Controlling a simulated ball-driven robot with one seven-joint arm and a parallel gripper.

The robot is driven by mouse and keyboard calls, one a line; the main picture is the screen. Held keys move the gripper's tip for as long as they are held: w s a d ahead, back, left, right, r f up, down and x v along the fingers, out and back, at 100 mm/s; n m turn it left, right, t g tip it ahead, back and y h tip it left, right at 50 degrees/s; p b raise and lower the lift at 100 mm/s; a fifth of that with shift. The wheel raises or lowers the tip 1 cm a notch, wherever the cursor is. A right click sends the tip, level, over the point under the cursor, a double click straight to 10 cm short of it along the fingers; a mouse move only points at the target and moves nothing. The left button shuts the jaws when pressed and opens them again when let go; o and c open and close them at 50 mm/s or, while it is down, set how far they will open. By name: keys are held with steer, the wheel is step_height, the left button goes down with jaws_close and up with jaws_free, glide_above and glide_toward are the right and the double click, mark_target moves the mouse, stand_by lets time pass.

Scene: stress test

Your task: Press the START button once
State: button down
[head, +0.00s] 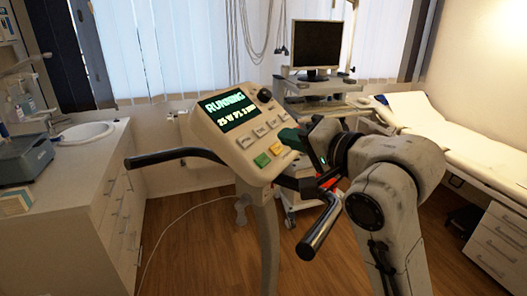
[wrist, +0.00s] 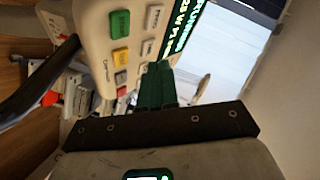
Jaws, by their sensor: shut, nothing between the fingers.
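The control console (head: 225,150) stands on a post in the middle of the head view. Its screen (head: 230,110) is lit and reads RUNNING, with a smaller line beneath. The green button (head: 262,160), which looks like START though its label is too small to read surely, is at the lower left of the panel. It also shows in the wrist view (wrist: 120,23). My gripper (head: 284,134) has green fingers, shut and empty, at the panel's right edge. In the wrist view the fingertips (wrist: 159,67) are beside the grey keys, apart from the green button. Whether they touch the panel is unclear.
A yellow button (head: 276,149) is beside the green one, with several grey keys above. A knob (head: 264,95) is at the top right. Black handlebars (head: 320,230) flank the console. A monitor cart (head: 316,47), bed (head: 450,135) and sink counter (head: 75,170) stand around.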

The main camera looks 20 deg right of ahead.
steer(key=s+d+r+p, duration=0.2)
steer(key=s+r, duration=0.1)
steer(key=r, duration=0.2)
steer(key=shift+s+d+r+p, duration=0.15)
steer(key=shift+d+r+p, duration=0.1)
steer(key=shift+d+p, duration=0.15)
stand_by(0.6)
steer(key=shift+s+f, duration=0.1)
stand_by(0.5)
